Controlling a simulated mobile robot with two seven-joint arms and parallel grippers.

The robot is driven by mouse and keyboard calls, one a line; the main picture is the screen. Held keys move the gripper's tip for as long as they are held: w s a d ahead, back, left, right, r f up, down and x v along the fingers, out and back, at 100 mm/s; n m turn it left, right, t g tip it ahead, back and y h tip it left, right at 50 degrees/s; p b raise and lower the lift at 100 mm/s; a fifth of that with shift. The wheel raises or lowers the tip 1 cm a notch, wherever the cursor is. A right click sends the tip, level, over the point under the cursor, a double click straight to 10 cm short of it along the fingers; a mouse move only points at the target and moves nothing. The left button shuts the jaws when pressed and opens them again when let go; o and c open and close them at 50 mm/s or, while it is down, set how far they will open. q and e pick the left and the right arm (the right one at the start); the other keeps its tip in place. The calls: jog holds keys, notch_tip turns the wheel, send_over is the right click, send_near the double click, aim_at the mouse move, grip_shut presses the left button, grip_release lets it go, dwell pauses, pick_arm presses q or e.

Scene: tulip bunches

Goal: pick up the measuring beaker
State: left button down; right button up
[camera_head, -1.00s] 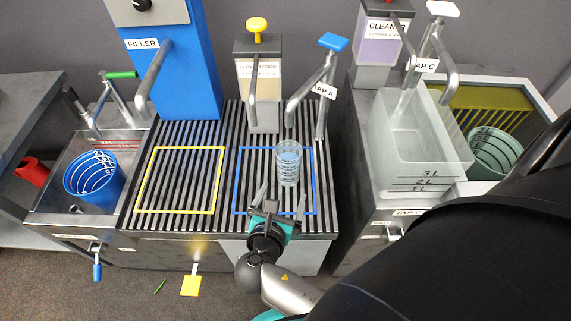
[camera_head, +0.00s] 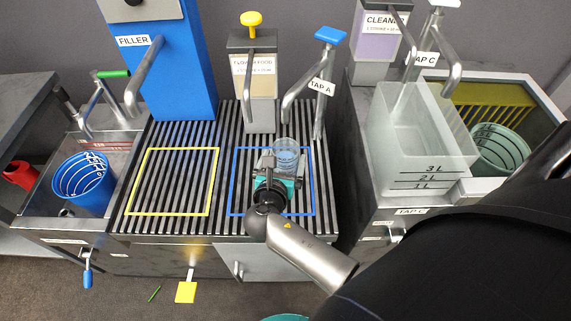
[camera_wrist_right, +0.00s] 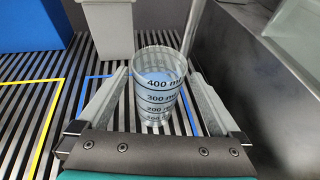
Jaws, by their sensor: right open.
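The clear measuring beaker (camera_head: 287,152) stands upright on the slatted grate under tap A, inside the blue square. It holds bluish liquid. In the head view the gripper hides the beaker's lower part. My left gripper is not in view.
Tap A (camera_head: 318,90) and the flower food dispenser (camera_head: 252,85) stand behind the beaker. A large clear container (camera_head: 425,130) is to the right. The yellow square (camera_head: 172,182) on the left is empty. A blue bucket (camera_head: 84,184) sits in the left sink.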

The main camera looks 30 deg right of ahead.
aim_at(288, 146)
jog(key=b+x, duration=0.1)
jog(key=x, duration=0.2)
jog(key=shift+f, duration=0.1)
jog(key=shift+w+d, duration=0.15)
jog(key=shift+w, duration=0.1)
jog(key=c, duration=1.2)
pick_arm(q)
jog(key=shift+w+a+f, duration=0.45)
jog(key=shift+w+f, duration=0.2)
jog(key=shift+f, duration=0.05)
pick_arm(e)
grip_shut()
